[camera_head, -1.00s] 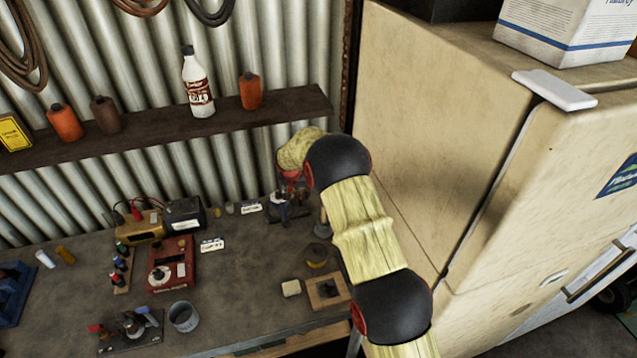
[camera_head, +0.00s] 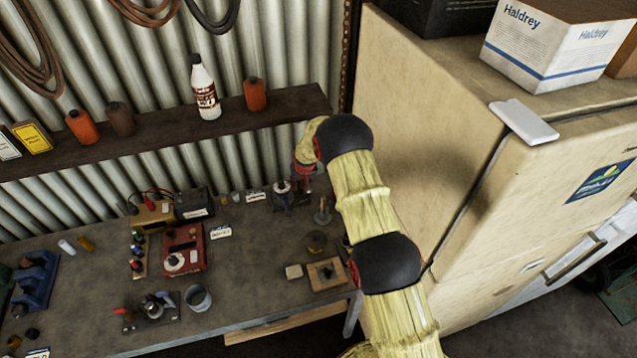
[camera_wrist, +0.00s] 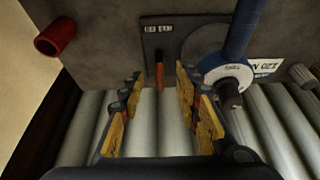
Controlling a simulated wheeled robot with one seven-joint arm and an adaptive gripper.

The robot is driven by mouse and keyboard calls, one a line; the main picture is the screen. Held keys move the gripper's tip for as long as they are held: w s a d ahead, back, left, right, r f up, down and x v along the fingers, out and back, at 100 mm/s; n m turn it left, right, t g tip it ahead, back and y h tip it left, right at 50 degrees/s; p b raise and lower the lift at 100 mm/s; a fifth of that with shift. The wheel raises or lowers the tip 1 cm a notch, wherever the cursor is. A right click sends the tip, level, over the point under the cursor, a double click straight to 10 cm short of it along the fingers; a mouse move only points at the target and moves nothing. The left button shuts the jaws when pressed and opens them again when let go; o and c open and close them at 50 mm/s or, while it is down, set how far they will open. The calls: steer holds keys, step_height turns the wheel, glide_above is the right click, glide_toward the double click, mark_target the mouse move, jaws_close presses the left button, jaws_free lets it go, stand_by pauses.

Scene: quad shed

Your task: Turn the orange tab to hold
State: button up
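The orange tab (camera_wrist: 159,74) is a narrow upright piece on a dark plate (camera_wrist: 158,38) with a small white label, whose words are too small to read surely. In the wrist view it shows between the fingertips of my gripper (camera_wrist: 160,88), with a gap on each side. My fingers are apart and nothing is held. I cannot tell how far the tips are from the tab in depth. In the head view my gripper (camera_head: 303,178) is at the bench's back right corner, largely hidden by my wrist, and the tab cannot be made out.
In the wrist view, a round fixture with a blue lever (camera_wrist: 240,30) stands right of the tab, and a red cylinder (camera_wrist: 56,37) left. A tall cream cabinet (camera_head: 440,130) flanks my arm on the right. A shelf (camera_head: 150,140) runs above the bench (camera_head: 250,280).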

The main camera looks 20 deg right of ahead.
steer(key=shift+r, duration=0.5)
steer(key=s+f+b+v, duration=0.15)
steer(key=b+v, duration=0.55)
steer(key=v, duration=0.9)
steer(key=s+r+b, duration=0.4)
steer(key=s, duration=0.4)
steer(key=s+r+b, duration=0.4)
steer(key=s+b, duration=0.1)
steer(key=s, duration=0.3)
steer(key=shift+r+t, duration=0.3)
steer(key=shift+w, duration=0.1)
steer(key=s+b, duration=0.5)
steer(key=s, duration=2.5)
steer(key=shift+s+t+b, duration=0.25)
steer(key=shift+t+b, duration=0.05)
steer(key=shift+b, duration=0.05)
